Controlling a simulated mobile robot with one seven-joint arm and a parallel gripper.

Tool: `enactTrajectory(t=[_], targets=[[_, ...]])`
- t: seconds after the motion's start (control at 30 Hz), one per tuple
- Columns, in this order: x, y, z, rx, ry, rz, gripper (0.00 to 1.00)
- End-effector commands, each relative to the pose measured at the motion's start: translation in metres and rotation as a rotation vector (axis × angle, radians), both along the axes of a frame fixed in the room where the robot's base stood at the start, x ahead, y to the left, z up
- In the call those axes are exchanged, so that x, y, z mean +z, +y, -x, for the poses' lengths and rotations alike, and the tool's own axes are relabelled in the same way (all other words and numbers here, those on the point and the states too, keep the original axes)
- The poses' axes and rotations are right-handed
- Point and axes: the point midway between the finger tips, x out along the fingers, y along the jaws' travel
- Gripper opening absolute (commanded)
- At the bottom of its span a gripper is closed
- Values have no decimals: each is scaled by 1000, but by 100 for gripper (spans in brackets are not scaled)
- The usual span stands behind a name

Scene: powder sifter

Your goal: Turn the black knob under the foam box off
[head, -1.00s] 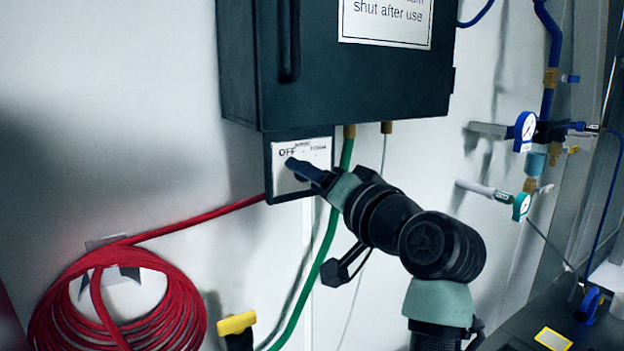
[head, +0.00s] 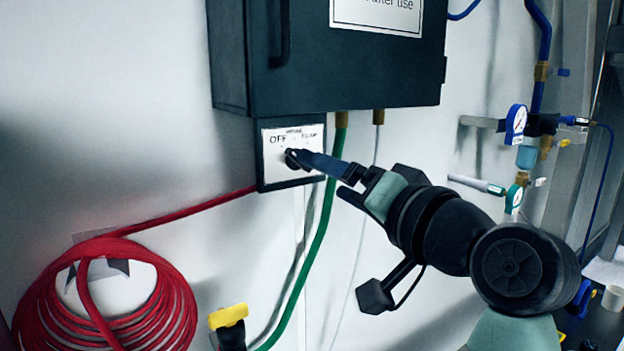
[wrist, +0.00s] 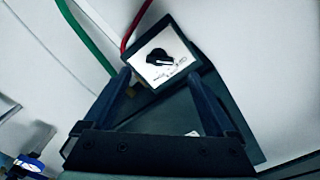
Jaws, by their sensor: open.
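The black knob (head: 292,158) sits on a white label plate (head: 308,137) under the dark box (head: 345,60). The plate reads OFF at its upper left, with smaller print to the right. In the wrist view the knob (wrist: 157,57) shows whole, and its light mark seems to point toward the OFF print. My gripper (head: 308,158) is to the right of the knob, fingers toward the plate. In the wrist view my gripper (wrist: 160,76) is open, one finger on each side, and nothing is between the fingers. The fingertips look clear of the knob.
A red hose coil (head: 105,300) hangs at lower left, its line running to the plate. A green hose (head: 322,225) and a thin pale line drop from the box. A yellow-topped fitting (head: 228,316) stands below. Gauges (head: 516,122) and blue pipes are at right.

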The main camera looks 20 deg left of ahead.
Motion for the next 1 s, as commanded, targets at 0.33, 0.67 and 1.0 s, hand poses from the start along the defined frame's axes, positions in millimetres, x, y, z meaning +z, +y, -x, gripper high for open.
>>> enactTrajectory(t=[0.33, 0.67, 1.0], targets=[[-1, -40, 31, 0, 0, 0, 91], [0, -43, 34, 1, 0, 1, 91], [23, -59, 26, -302, -269, 70, 91]])
